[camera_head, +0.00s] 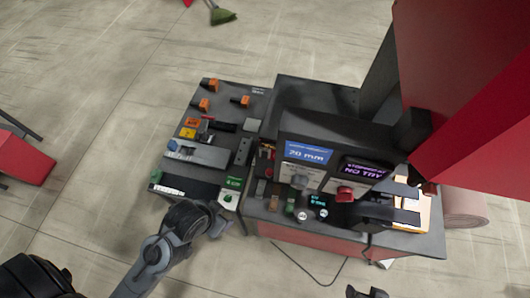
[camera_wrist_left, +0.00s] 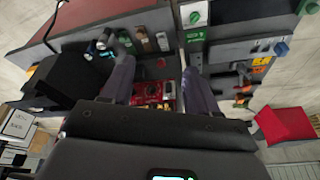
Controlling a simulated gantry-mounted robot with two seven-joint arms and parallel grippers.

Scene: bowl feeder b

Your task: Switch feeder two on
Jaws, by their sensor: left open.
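A green rotary switch (camera_head: 228,198) on a white plate sits at the front right of the grey control panel (camera_head: 208,182), beside a green label (camera_head: 234,183). The switch also shows at the top of the left wrist view (camera_wrist_left: 195,14). I cannot read a feeder number on it. My left gripper (camera_head: 218,224) is beside the switch at the panel's front edge, partly hidden by its own wrist. In the left wrist view its two fingers (camera_wrist_left: 160,88) are spread with nothing held; the switch is beyond them and apart. My right gripper (camera_head: 368,292) is cut off at the bottom edge.
A dark console with a blue "20 mm" sign (camera_head: 308,153) and a purple sign (camera_head: 362,170) stands right of the panel. A large red body (camera_head: 470,90) rises at the right. Orange switches (camera_head: 210,85) line the panel's back.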

